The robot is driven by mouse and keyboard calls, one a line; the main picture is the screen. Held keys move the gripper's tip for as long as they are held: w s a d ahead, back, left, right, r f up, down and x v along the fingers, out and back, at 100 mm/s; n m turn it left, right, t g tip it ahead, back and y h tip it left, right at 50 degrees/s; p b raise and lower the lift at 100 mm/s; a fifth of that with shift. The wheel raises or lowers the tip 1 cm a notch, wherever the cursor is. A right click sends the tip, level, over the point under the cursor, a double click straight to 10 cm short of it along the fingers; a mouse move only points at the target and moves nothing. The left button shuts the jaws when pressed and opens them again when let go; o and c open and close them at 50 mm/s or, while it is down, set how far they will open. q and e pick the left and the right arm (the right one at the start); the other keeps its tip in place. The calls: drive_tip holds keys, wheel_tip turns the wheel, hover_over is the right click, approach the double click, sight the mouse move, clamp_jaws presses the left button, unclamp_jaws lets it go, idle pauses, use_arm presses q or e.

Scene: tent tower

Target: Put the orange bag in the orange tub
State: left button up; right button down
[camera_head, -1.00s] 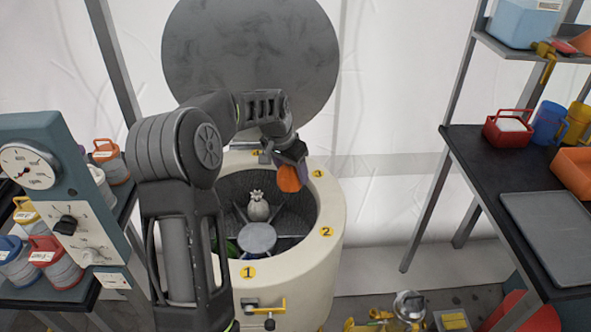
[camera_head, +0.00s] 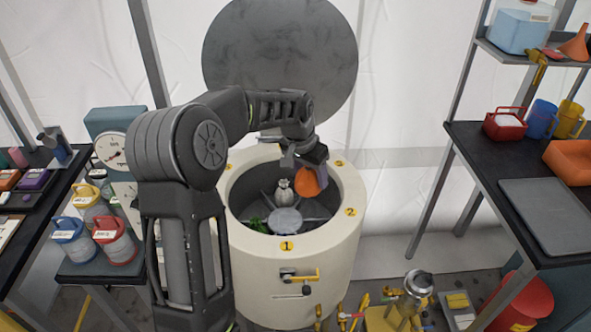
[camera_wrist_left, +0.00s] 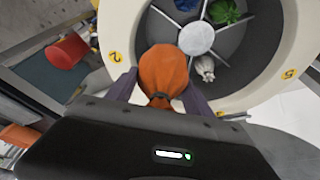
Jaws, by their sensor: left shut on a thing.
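My left gripper (camera_head: 310,170) is shut on the orange bag (camera_head: 308,183). It holds the bag over the right rear part of the open cream drum (camera_head: 300,265). The wrist view shows the rounded orange bag (camera_wrist_left: 165,72) between the dark fingers, with the drum's compartments beyond it. The fingers partly cover the bag. An orange tub (camera_head: 572,158) sits on the dark table at the right, well away from the bag and cut off by the picture edge. My right gripper is not in view.
The drum holds a pale grey sack (camera_head: 284,190) and something green (camera_head: 257,224). The right table bears a grey tray (camera_head: 545,205), a red container (camera_head: 505,125) and mugs. Jars (camera_head: 115,245) stand left. A red bin (camera_head: 518,305) and yellow items are on the floor.

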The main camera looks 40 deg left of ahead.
use_arm(q)
drive_tip(key=s+d+f+b, duration=0.2)
drive_tip(key=d+b, duration=0.1)
drive_tip(key=d, duration=0.7)
drive_tip(key=s+d+f+b, duration=0.2)
drive_tip(key=d+f+b, duration=0.1)
drive_tip(key=d, duration=0.7)
drive_tip(key=shift+d+f+b, duration=0.2)
drive_tip(key=shift+d+b, duration=0.05)
drive_tip(key=shift+b, duration=0.35)
drive_tip(key=shift+s, duration=0.1)
